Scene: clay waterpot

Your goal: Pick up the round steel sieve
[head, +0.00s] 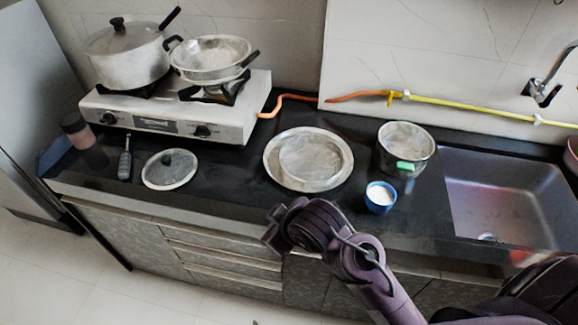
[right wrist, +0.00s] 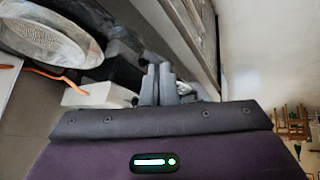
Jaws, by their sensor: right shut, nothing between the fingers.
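A wide round steel piece (head: 273,172) lies flat on the dark counter in the head view, with a paler round area (head: 310,157) in its middle. This looks like the sieve, perhaps lying in a plate; I cannot tell if it is one piece or two. A large round, pale-centred metal thing (right wrist: 45,32) fills the upper left of the right wrist view. My right gripper (right wrist: 158,70) is shut and empty, apart from it. In the head view my right arm reaches in from the lower right, with the gripper end (head: 270,234) in front of the counter. My left gripper does not show.
A stove (head: 160,122) bears a lidded pot (head: 125,62) and a pan (head: 210,64). A lid (head: 160,178) lies left of the steel piece. A steel pot (head: 405,155) and blue cup (head: 380,203) stand to its right, before the sink (head: 500,190). An orange hose (head: 285,100) runs behind.

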